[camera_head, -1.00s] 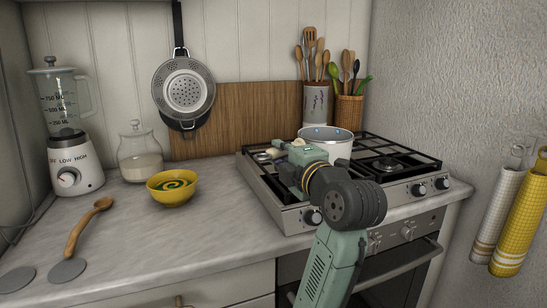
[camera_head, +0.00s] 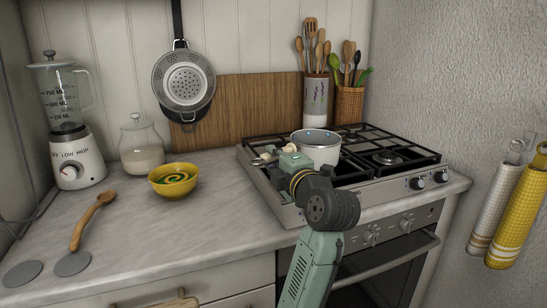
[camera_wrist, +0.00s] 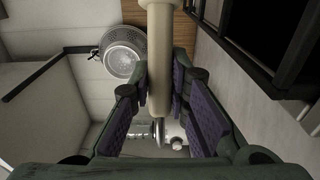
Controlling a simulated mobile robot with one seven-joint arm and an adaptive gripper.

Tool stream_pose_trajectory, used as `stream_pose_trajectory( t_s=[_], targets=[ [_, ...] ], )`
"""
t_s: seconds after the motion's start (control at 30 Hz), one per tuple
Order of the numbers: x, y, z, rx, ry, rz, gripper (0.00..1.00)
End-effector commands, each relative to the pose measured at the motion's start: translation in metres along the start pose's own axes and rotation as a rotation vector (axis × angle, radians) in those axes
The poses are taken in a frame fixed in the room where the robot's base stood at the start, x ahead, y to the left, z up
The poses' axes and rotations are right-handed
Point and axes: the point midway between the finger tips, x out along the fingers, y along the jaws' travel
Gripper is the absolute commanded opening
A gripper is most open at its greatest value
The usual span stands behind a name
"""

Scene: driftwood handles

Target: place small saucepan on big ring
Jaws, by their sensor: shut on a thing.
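The small saucepan (camera_head: 316,147) is a pale metal pot with a grey inside. It appears upright over the left half of the stove in the head view. My gripper (camera_head: 283,158) is at its left and is shut on its cream handle (camera_wrist: 160,60), which runs between the purple finger pads in the wrist view. My arm and the pan hide part of the left burners. A burner ring (camera_head: 388,158) shows clear at the front right of the stove. I cannot tell whether the pan touches the grate or which ring is the big one.
The stove (camera_head: 410,172) has black grates and front knobs. A yellow bowl (camera_head: 174,181), glass jar (camera_head: 140,150), blender (camera_head: 72,150) and wooden spoon (camera_head: 88,222) are on the left counter. A colander (camera_head: 184,80) hangs on the wall.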

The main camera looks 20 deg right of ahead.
Motion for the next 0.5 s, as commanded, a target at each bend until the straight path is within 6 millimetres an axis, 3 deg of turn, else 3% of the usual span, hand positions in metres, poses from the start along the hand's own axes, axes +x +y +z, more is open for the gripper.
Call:
stream_pose_trajectory(
  t_s=[0.3, 0.5],
  targets=[
    [0.0, -0.001, 0.0001, 0.001, 0.0, 0.0, 0.35],
    [0.0, -0.0009, 0.0001, 0.001, 0.0, -0.001, 0.36]
  ],
)
